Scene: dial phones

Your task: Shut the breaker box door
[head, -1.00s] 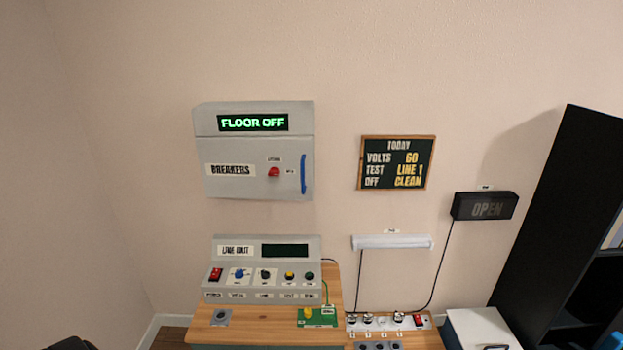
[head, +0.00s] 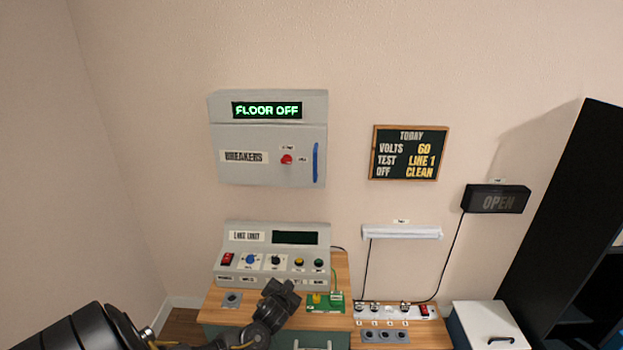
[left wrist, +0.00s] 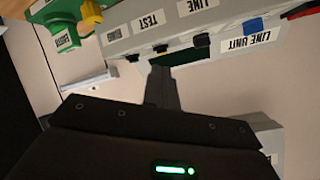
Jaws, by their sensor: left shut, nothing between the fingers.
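The grey breaker box (head: 268,138) hangs on the wall, with a green "FLOOR OFF" display on top. Its door (head: 262,168) carries a "BREAKERS" label, a red knob (head: 286,159) and a blue vertical handle (head: 316,162); the door looks flush with the box front. My left gripper (head: 284,292) is below the box, in front of the line unit and over the bench, touching nothing that I can make out. In the left wrist view its fingers (left wrist: 162,85) are together and empty. My right gripper is not in view.
The line unit (head: 272,255) stands on the wooden bench under the box, beside a green circuit board (head: 325,301). A chalkboard (head: 409,153), a lamp bar (head: 401,232) and an "OPEN" sign (head: 496,199) are on the wall to the right. The wall around the box is clear.

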